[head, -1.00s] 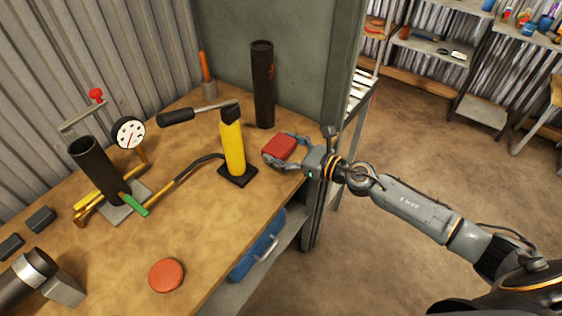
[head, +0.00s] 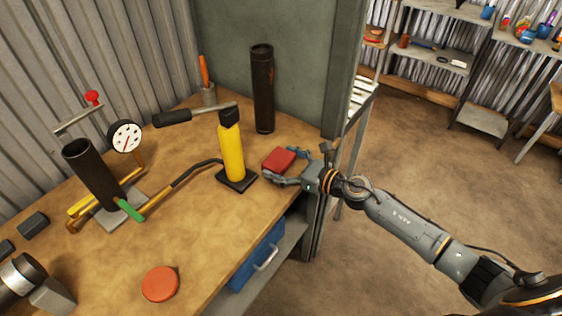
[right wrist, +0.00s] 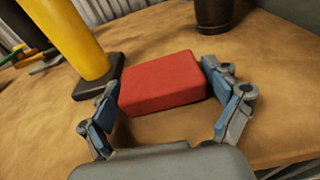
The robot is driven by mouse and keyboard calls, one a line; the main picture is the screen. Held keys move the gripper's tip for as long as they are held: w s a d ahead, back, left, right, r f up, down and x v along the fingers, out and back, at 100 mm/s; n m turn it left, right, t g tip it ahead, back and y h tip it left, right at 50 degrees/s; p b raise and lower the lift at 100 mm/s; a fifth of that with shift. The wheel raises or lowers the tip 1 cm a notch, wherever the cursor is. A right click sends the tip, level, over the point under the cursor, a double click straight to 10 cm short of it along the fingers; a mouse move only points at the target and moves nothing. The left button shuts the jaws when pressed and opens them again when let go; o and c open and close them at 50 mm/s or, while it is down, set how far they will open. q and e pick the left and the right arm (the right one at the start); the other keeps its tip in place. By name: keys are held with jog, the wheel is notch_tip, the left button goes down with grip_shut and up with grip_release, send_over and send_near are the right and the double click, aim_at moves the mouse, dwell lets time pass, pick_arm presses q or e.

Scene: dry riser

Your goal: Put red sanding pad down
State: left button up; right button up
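The red sanding pad (head: 279,160) is a flat red block at the bench's right end, right of the yellow pump. In the right wrist view the pad (right wrist: 163,82) appears to rest on the wooden bench top. My right gripper (head: 281,168) is at the pad, with one finger on each side of it. The wrist view shows the gripper's fingers (right wrist: 160,78) spread apart, their tips close to the pad's left and right ends. Whether a tip still touches it is hard to tell. My left gripper is not in view.
A yellow hand pump (head: 232,150) on a black base stands just left of the pad. A black cylinder (head: 263,90) stands behind it. A round red disc (head: 160,284) lies at the front of the bench (head: 205,245). A blue box (head: 258,256) sits below the bench.

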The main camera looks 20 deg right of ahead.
jog(key=shift+r, duration=0.1)
dwell(0.3)
jog(key=shift+s+d, duration=0.1)
jog(key=shift+s, duration=0.05)
jog(key=b+v, duration=0.4)
jog(key=v, duration=0.9)
jog(key=shift+s+b, duration=0.25)
jog(key=shift+b, duration=0.05)
jog(key=shift+d, duration=0.2)
